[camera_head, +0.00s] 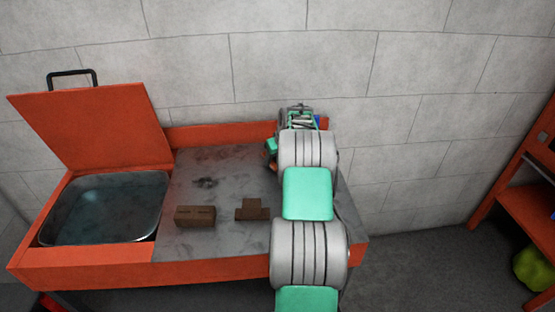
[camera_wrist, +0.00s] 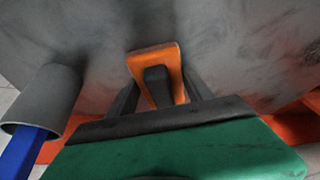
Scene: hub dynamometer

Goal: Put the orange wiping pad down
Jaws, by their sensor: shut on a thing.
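The orange wiping pad (camera_wrist: 167,57) shows in the wrist view between the two dark fingers of my gripper (camera_wrist: 157,88). A dark grey block, perhaps its handle, sits in the middle of it. My gripper is shut on the pad, above the stained grey worktop (camera_wrist: 240,50). I cannot tell whether the pad touches the surface. In the head view my arm hides most of the gripper and the pad at the back right of the worktop (camera_head: 225,170).
Two brown blocks, one plain (camera_head: 195,216) and one stepped (camera_head: 252,209), lie near the worktop's front. A basin (camera_head: 105,205) with a raised orange lid (camera_head: 95,120) is at left. In the wrist view, a grey cylinder (camera_wrist: 45,100) holding something blue (camera_wrist: 25,150) stands close by.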

